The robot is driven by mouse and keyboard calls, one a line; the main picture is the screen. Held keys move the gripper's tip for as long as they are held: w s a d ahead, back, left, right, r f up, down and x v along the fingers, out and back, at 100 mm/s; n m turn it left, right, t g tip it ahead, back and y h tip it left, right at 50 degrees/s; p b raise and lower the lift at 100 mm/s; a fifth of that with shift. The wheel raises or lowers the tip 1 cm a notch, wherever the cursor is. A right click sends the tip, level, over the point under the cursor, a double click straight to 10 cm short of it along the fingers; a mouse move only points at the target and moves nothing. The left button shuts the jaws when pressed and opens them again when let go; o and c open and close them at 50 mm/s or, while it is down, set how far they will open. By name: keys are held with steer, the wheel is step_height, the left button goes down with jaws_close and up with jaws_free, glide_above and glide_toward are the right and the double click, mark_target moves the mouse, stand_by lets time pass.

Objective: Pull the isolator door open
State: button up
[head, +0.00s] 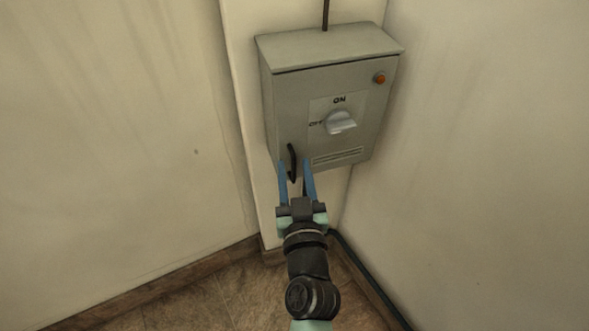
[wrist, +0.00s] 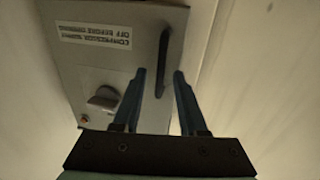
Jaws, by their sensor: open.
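The grey isolator (head: 288,107) hangs on a pillar in the corner, and its door looks shut. A black vertical bar handle (head: 292,163) sits at the door's lower left; it also shows in the wrist view (wrist: 162,66). My gripper (head: 295,165) is open at the handle, with its blue fingers on either side of it in the picture. In the wrist view my gripper's fingertips (wrist: 159,72) also flank the handle, with gaps visible. I cannot tell whether the tips reach around the bar or stop short of it.
A grey rotary switch (head: 341,122) with ON above and OFF at left protrudes from the door. An orange lamp (head: 380,78) is at upper right. A white warning label (wrist: 94,36) shows upside down in the wrist view. Walls close in on both sides; the left one leaves more room.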

jaws_close()
stand_by(1.4)
